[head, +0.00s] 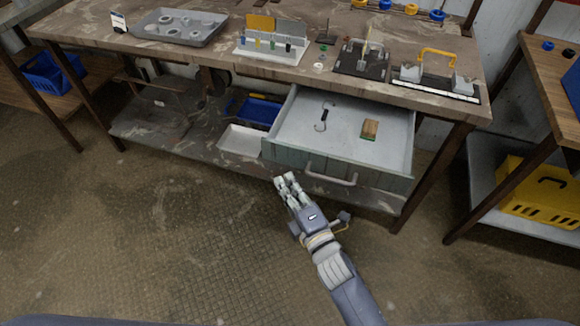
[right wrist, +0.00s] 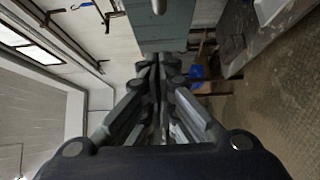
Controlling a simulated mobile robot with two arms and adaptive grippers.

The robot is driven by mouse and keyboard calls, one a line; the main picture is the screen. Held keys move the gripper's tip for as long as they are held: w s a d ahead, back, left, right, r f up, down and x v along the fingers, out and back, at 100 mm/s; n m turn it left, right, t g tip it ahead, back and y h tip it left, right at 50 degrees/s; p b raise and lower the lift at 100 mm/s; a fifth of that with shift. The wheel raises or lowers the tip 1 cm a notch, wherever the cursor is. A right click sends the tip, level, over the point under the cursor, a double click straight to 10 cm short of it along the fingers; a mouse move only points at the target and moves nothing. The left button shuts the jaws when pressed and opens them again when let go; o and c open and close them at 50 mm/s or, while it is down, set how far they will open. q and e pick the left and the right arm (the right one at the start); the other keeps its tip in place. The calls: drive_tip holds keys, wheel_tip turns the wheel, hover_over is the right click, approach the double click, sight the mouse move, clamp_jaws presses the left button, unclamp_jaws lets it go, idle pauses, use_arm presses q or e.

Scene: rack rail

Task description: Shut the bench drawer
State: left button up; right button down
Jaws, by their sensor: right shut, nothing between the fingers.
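The bench drawer (head: 290,160) is pulled out under the workbench (head: 215,60). It has a green-grey front, a pale inside and a curved metal handle (head: 332,177). A dark hooked item and a small brown block lie in it. My right gripper (head: 286,181) is shut and empty, in front of the drawer's left part, left of the handle. In the right wrist view its fingers (right wrist: 158,75) are closed together, with the green-grey drawer front (right wrist: 160,22) ahead of them. I cannot tell whether they touch it. My left gripper is not in view.
The bench top holds a grey tray (head: 180,27) and several fixtures. A blue bin (head: 258,110) and a white bin (head: 240,141) sit on the lower shelf. A yellow crate (head: 540,192) stands at the right. The floor in front is clear.

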sight(281, 154)
drive_tip(key=shift+w+d+p, duration=0.2)
drive_tip(key=shift+w, duration=1.05)
drive_tip(key=shift+w+d+p, duration=0.15)
drive_tip(key=shift+w, duration=1.05)
drive_tip(key=shift+d, duration=0.1)
